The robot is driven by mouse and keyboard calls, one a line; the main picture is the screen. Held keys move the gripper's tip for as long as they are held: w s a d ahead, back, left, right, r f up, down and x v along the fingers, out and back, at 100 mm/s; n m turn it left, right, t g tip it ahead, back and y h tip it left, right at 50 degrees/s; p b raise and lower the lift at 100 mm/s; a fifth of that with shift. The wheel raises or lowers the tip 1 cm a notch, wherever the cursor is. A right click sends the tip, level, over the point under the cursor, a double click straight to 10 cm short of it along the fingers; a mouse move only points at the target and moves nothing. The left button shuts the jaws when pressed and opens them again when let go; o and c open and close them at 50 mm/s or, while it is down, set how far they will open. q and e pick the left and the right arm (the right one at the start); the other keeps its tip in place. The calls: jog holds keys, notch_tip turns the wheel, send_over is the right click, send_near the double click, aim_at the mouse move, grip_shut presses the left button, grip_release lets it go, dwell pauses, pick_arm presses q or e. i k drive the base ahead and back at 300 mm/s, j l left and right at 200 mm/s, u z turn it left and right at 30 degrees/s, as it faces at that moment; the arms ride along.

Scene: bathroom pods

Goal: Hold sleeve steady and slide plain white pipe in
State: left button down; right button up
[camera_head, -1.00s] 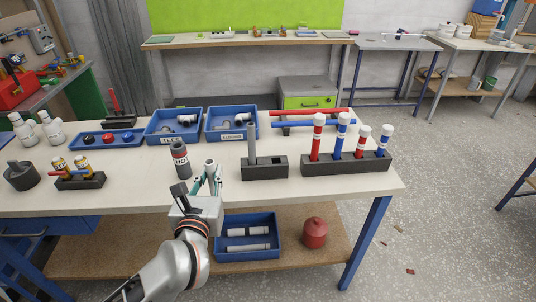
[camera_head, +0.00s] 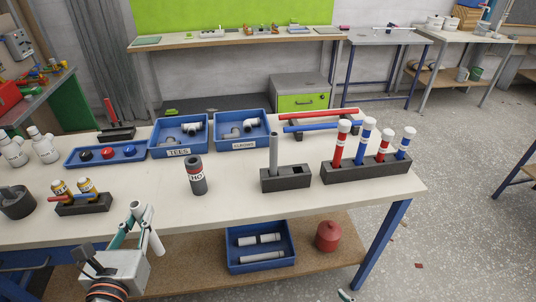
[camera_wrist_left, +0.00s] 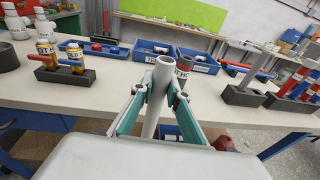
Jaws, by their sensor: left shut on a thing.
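The sleeve (camera_head: 197,177) is a dark grey upright tube with a partly readable "HO" label, standing on the table. It also shows in the left wrist view (camera_wrist_left: 181,76), partly hidden behind the pipe. My left gripper (camera_head: 138,222) is shut on a plain white pipe (camera_head: 153,238), in front of the table's near edge, left of the sleeve and apart from it. In the left wrist view the pipe (camera_wrist_left: 161,85) stands between the teal fingers (camera_wrist_left: 160,96), its open end up. A small teal and white part, perhaps my right gripper (camera_head: 346,295), shows at the bottom edge.
A grey block (camera_head: 286,182) with an upright grey pipe stands right of the sleeve, and a rack of red and blue pipes (camera_head: 367,170) is further right. Blue bins of fittings (camera_head: 180,153) stand behind. A bin of white pipes (camera_head: 260,268) is on the lower shelf.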

aim_at(193, 166)
jog(key=i+j+u, duration=0.15)
jog(key=j+z, duration=0.1)
jog(key=z, duration=0.35)
jog(key=j+z, duration=0.15)
jog(key=z, duration=0.35)
jog(key=j+z, duration=0.1)
jog(key=z, duration=0.35)
jog(key=k+z, duration=0.1)
jog(key=z, duration=0.35)
jog(key=j+z, duration=0.15)
jog(key=z, duration=0.35)
jog(key=k+l+u, duration=0.1)
jog(key=u, duration=0.3)
jog(key=k+u, duration=0.2)
jog(key=u, duration=0.2)
jog(key=k+u, duration=0.2)
jog(key=u, duration=0.2)
jog(key=k+u, duration=0.15)
jog(key=u, duration=0.25)
jog(key=k+j+u, duration=0.2)
jog(key=l, duration=0.1)
